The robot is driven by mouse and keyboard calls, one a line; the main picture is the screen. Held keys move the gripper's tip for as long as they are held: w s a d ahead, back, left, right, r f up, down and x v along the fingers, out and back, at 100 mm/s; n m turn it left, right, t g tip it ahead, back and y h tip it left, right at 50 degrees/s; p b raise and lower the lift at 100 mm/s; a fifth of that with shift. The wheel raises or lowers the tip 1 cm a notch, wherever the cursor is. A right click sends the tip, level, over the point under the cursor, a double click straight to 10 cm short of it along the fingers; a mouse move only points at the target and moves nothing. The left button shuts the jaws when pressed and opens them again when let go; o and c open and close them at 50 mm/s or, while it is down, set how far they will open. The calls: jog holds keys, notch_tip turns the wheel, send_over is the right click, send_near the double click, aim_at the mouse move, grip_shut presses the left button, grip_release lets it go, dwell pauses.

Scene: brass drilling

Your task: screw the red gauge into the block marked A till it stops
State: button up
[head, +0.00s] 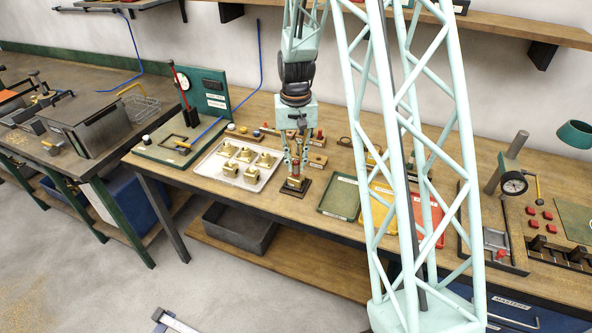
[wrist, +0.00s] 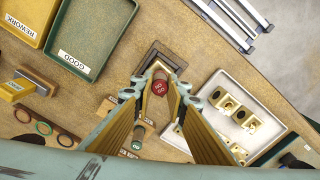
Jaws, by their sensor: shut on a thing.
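The red gauge (wrist: 160,87) shows as a round red top with white marks, between my fingertips in the wrist view. My gripper (head: 296,171) is shut on it, pointing down over a dark square fixture (head: 294,187) near the table's front edge. The fixture also shows in the wrist view (wrist: 158,54). Brass shows just below my fingertips there, but a letter A is not readable. The gauge's lower end is hidden, so I cannot tell how deep it sits. Several brass blocks (head: 245,155) stand in a pale tray to the left of my gripper in the head view.
The pale tray (head: 198,166) lies left of the fixture, and a green tray (head: 338,205) lies to the right. A green-topped gauge (wrist: 137,144) and small wooden holders stand behind. A yellow tray (wrist: 12,33) shows in the wrist view.

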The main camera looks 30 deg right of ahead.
jog(key=shift+m+b, duration=0.45)
jog(key=shift+m, duration=2.75)
jog(key=o, duration=0.9)
jog(key=shift+o, duration=0.4)
jog(key=o, duration=0.4)
jog(key=shift+r, duration=0.1)
jog(key=shift+r+p, duration=1.75)
jog(key=shift+r, duration=1.6)
